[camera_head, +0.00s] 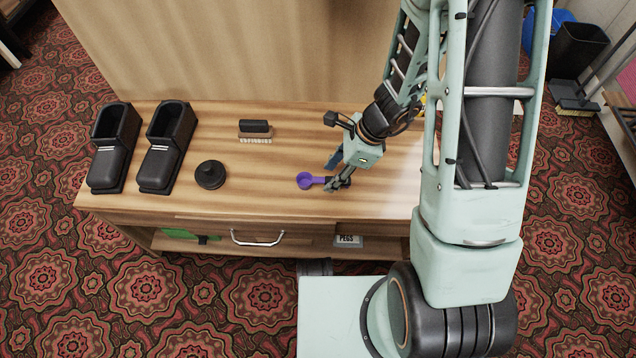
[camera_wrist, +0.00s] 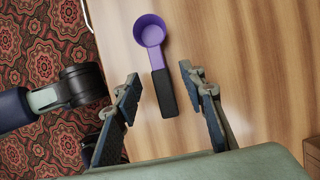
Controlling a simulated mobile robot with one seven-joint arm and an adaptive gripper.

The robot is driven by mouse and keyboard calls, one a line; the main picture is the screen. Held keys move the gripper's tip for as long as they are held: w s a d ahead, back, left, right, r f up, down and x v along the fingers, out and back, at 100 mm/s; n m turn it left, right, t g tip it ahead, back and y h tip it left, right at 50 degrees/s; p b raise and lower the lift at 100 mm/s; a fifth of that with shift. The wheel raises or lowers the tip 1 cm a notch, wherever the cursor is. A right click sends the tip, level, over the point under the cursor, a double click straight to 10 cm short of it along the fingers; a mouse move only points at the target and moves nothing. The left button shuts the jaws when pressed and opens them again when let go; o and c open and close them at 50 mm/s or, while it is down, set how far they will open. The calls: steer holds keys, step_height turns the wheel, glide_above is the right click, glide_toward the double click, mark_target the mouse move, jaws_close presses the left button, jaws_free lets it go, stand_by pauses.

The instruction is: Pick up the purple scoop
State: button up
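The purple scoop (camera_head: 307,180) lies on the wooden bench top, right of the middle and near the front edge. Its round cup points left in the head view and its black grip lies toward my gripper. In the wrist view the scoop (camera_wrist: 152,38) lies with its cup away from me and its black handle (camera_wrist: 165,92) toward the fingers. My gripper (camera_head: 338,178) is low over the handle end. In the wrist view my gripper (camera_wrist: 162,90) is open, with one finger on each side of the black handle and gaps to both. I cannot tell its exact height.
On the wooden bench (camera_head: 240,205) are a brush (camera_head: 256,130), a round black lidded item (camera_head: 210,174) and two black bins (camera_head: 168,145) at left. The bench has a drawer handle (camera_head: 257,240) in front. Clear wood surrounds the scoop.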

steer(key=shift+x, duration=1.2)
steer(key=shift+r, duration=0.1)
jaws_close()
